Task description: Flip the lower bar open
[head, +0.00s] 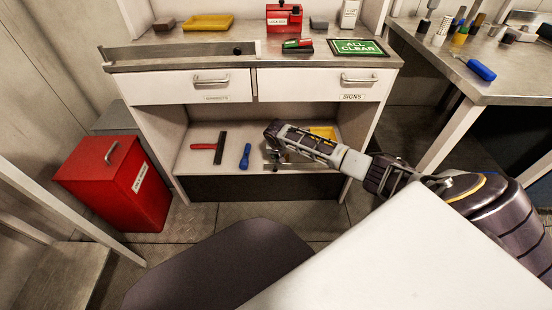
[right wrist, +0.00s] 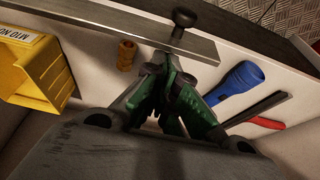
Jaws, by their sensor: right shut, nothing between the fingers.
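The lower bar (head: 312,168) is a flat metal strip along the front of the lower shelf, at its right half, partly hidden by my right gripper in the head view. In the right wrist view the bar (right wrist: 120,30) runs from the upper left to the middle, with a dark round knob (right wrist: 183,18) near its free end. My right gripper (head: 275,152) is shut and empty, over the shelf beside the bar. In the right wrist view its green fingers (right wrist: 160,68) meet close to the bar's edge; I cannot tell whether they touch. My left gripper is not in view.
On the shelf (head: 190,166) lie a blue flashlight (head: 245,156), a red-handled tool (head: 203,146) and a yellow bin (head: 322,132). A small brown fitting (right wrist: 126,55) stands behind the bar. Two drawers are shut above. A red box (head: 115,185) stands at left.

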